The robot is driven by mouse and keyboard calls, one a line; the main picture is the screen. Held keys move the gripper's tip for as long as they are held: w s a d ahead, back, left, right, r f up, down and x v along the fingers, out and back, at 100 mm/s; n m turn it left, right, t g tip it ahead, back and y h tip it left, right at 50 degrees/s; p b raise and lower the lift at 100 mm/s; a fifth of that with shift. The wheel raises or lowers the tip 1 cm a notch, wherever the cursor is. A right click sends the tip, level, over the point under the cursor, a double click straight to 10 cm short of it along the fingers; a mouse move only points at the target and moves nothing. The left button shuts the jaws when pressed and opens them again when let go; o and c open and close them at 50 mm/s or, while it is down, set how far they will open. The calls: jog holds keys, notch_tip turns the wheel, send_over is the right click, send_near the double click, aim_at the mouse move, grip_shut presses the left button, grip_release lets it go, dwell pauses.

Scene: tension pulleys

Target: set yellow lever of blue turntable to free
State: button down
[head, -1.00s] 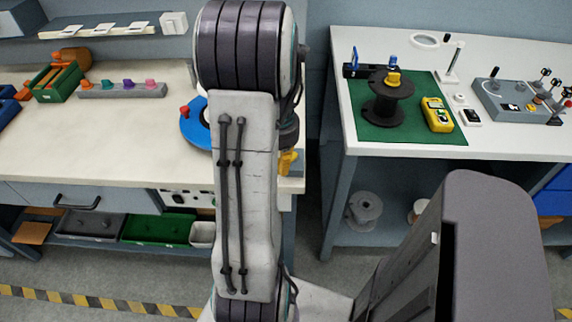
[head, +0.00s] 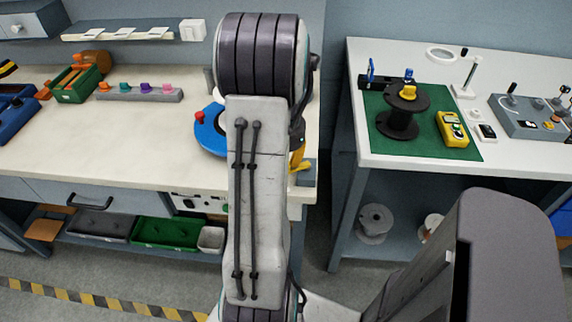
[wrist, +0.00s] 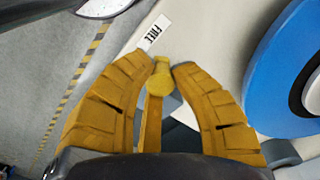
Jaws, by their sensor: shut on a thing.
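The blue turntable (head: 209,133) lies at the right end of the left bench in the head view, partly hidden behind my arm. Its blue disc (wrist: 283,80) fills the right side of the wrist view. The yellow lever (wrist: 160,84), with a round knob, stands between the fingers of my gripper (wrist: 160,66) in the wrist view. My gripper is shut on the lever. A white label reading FREE (wrist: 154,32) lies just beyond the fingertips. In the head view my yellow gripper (head: 299,158) shows only partly, beside my arm at the bench's right end.
A red knob (head: 199,116) stands on the turntable. The right bench holds a green mat (head: 377,110) with a black spool (head: 398,122) and a yellow meter (head: 453,130). A gap of floor separates the benches. A pegged grey rail (head: 138,94) lies further left.

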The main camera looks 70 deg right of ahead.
jog(key=c, duration=1)
grip_release()
jog(key=shift+c, duration=0.2)
notch_tip(320, 180, up, 12)
dwell(0.5)
